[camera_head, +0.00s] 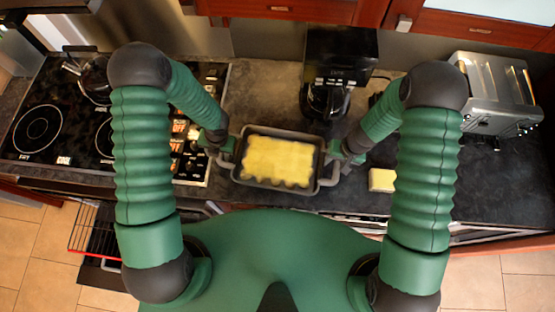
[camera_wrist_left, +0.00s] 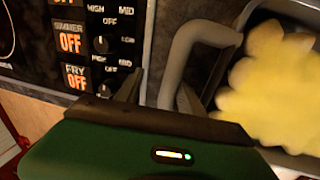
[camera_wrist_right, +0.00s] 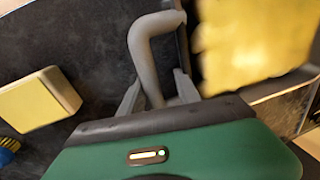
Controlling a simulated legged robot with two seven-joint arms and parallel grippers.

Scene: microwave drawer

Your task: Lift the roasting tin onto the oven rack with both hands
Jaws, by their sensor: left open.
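The dark roasting tin (camera_head: 239,177), filled with lumpy yellow food, sits on the counter near its front edge. My left gripper (camera_head: 228,150) is at the tin's left handle. In the left wrist view its fingers (camera_wrist_left: 160,92) are apart, with the grey handle (camera_wrist_left: 185,50) reaching down between them. My right gripper (camera_head: 341,158) is at the right handle. In the right wrist view its fingers (camera_wrist_right: 157,92) are spread, with the handle (camera_wrist_right: 143,58) between them and a gap at one side. The oven rack (camera_head: 88,240), with a red front edge, shows at lower left, partly hidden by my arm.
A stove (camera_head: 40,130) with a kettle (camera_head: 95,80) is at left. A coffee maker (camera_head: 335,60) stands behind the tin. A yellow block (camera_head: 381,180) lies right of it, and a silver toaster (camera_head: 495,95) stands farther right.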

